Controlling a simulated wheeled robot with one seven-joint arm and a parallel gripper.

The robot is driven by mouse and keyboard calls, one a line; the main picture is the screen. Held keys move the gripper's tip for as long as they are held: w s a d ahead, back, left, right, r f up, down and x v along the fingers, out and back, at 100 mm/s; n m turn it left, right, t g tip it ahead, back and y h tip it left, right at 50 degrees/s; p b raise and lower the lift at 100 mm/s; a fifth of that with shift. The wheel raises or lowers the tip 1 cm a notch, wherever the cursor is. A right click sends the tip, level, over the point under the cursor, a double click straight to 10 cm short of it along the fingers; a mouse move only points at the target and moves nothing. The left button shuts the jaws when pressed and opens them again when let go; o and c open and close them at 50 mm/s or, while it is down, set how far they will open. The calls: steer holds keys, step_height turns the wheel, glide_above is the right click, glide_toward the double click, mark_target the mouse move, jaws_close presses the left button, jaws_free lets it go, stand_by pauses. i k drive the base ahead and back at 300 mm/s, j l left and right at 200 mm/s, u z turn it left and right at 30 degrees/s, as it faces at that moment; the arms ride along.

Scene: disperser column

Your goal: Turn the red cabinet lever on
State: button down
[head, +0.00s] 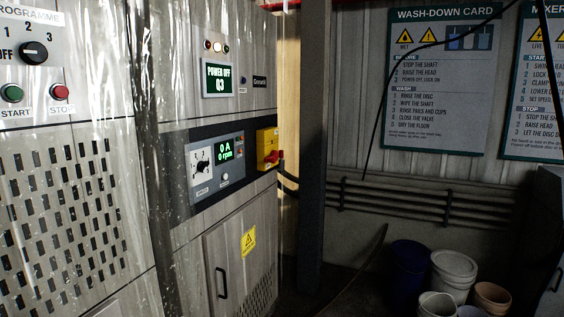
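The red cabinet lever (273,157) sits on a yellow switch box (265,142) at the right edge of the grey cabinet's front. The lever appears to lie roughly sideways, with its end at the right; its exact setting is too small to read. Beside it to the left, a dark panel holds a green display (225,149) reading "0 A, 0 rpm" and a dial (201,161). Above, a sign (217,79) reads "POWER OFF Q3". My gripper is not in the head view.
A nearer cabinet with a programme dial (34,52), a green start button (12,93) and a red stop button (59,91) fills the left. A dark post (311,150) stands right of the lever. Several buckets, one white (453,272), stand at the lower right. Cables hang nearby.

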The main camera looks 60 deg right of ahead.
mark_target(274, 157)
steer(key=z, duration=1.85)
